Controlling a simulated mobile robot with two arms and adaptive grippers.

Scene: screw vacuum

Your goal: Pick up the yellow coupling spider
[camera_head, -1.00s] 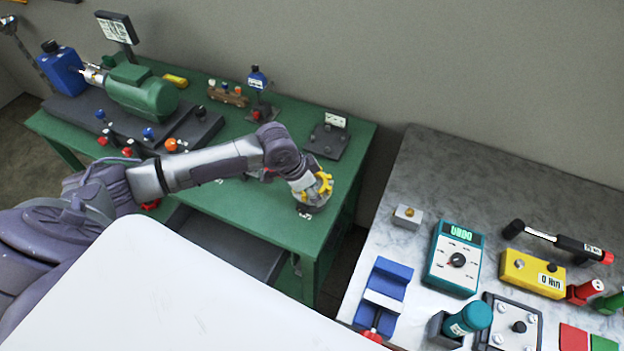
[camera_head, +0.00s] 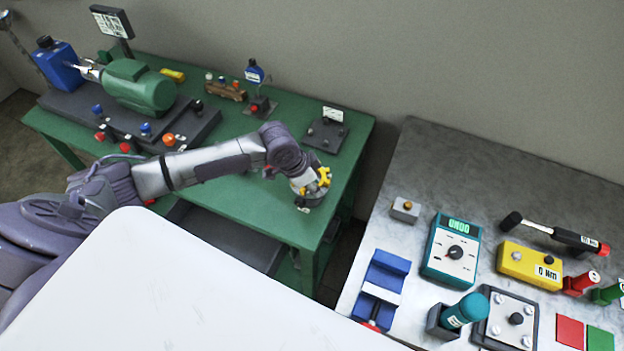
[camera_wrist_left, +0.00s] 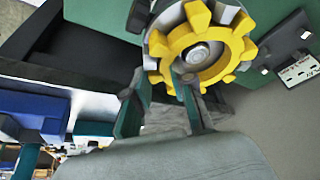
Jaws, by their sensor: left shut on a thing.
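The yellow coupling spider (camera_head: 324,176) is a toothed ring at my left gripper (camera_head: 310,187), over the right end of the green table. In the left wrist view the spider (camera_wrist_left: 188,42) is large, with a round grey metal part in its centre and a grey disc behind it. The fingers of my left gripper (camera_wrist_left: 160,85) reach its lower edge and are shut on one of its teeth. In the head view the hand partly hides the spider. I cannot tell whether the spider is clear of the grey disc. My right gripper is not in view.
The green table (camera_head: 230,185) carries a green motor (camera_head: 138,88) and a dark stand (camera_head: 322,138) near the spider. Across a gap, the grey marble table (camera_head: 440,160) holds a teal meter (camera_head: 452,250), a yellow box (camera_head: 530,267) and a blue vise (camera_head: 385,272).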

